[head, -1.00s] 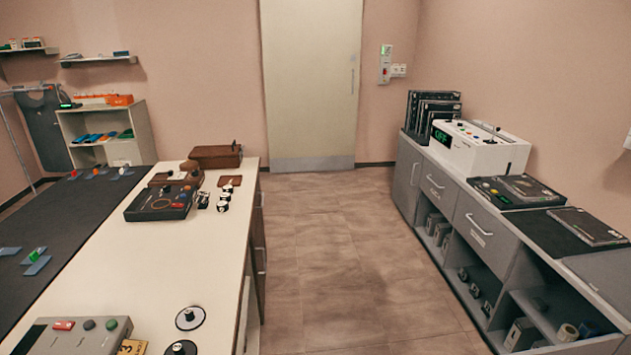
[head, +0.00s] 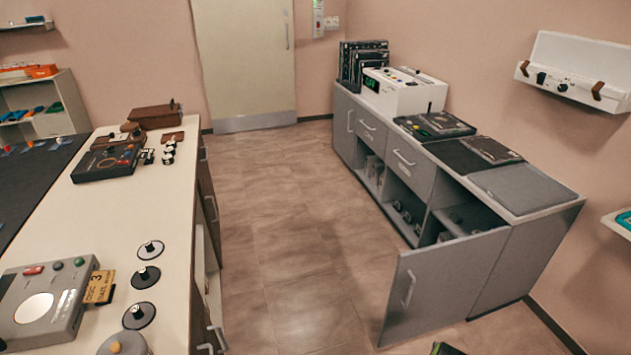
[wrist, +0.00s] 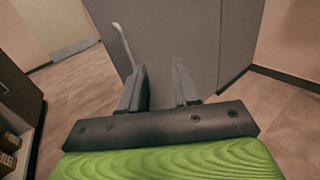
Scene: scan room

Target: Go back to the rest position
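My gripper (wrist: 160,82) is in the wrist view, with its two dark fingers apart and nothing visible between them. Beyond the fingers is the grey cabinet door (wrist: 170,30), with its pale handle (wrist: 122,45) just left of the left finger. I cannot tell whether a fingertip touches the door. In the head view the same door (head: 450,280) stands swung open from the grey cabinet (head: 520,255). Only a small green part of my arm's end shows at the bottom edge of the head view; the fingers are hidden there.
A long white-topped counter (head: 175,215) with devices and round knobs stands on the left. The tiled floor (head: 290,240) between the counter and cabinet is clear up to the closed room door (head: 243,60). A white unit (head: 575,70) hangs on the right wall.

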